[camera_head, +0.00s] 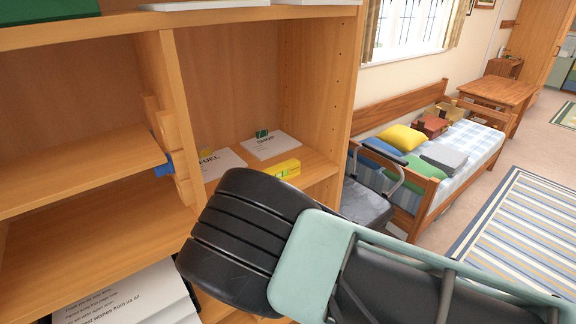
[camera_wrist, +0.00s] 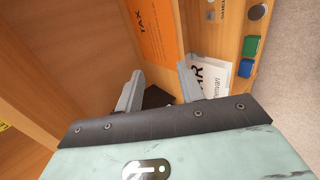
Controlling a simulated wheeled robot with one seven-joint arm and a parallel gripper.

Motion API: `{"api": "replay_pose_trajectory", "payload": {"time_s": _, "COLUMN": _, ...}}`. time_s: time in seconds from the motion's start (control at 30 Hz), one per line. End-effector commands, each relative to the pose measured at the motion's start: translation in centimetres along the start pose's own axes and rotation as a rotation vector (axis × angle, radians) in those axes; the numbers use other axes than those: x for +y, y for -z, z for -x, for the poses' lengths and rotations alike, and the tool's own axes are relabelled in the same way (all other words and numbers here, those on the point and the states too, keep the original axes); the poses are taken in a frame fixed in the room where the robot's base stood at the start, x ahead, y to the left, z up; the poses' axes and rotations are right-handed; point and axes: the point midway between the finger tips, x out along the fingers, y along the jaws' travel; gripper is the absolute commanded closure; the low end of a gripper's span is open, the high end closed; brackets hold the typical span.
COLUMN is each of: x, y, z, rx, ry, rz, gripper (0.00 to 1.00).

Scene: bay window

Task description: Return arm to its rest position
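My gripper (camera_wrist: 160,82) shows in the wrist view with its two grey fingers apart. Nothing is clearly held between them; a dark shape (camera_wrist: 156,98) lies behind them, and I cannot tell what it is. Beyond the fingers are an orange sheet marked "TAX" (camera_wrist: 152,35) and a white paper (camera_wrist: 212,80), partly hidden by the right finger. In the head view my arm reaches from the lower right across the front of the wooden shelf unit (camera_head: 343,90). The fingers cannot be made out there.
In the shelf unit lie a "FUEL" paper (camera_head: 222,164), a "SHOP" paper (camera_head: 270,146) and a yellow box (camera_head: 284,169). A dark chair (camera_head: 366,203) stands close behind my arm. A daybed (camera_head: 470,150) is farther right. The striped rug (camera_head: 525,225) is clear.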

Motion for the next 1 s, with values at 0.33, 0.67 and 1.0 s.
{"api": "replay_pose_trajectory", "payload": {"time_s": 0.33, "x": 0.2, "y": 0.3, "z": 1.1, "rx": -0.128, "ry": 0.148, "rz": -0.427, "gripper": 0.62}}
{"api": "replay_pose_trajectory", "payload": {"time_s": 0.67, "x": 2.5, "y": 3.3, "z": 7.5, "rx": -0.248, "ry": 0.416, "rz": -0.981, "gripper": 0.62}}
{"api": "replay_pose_trajectory", "payload": {"time_s": 1.0, "x": 4.3, "y": 5.6, "z": 18.8, "rx": -0.389, "ry": 0.648, "rz": -1.298, "gripper": 0.62}}
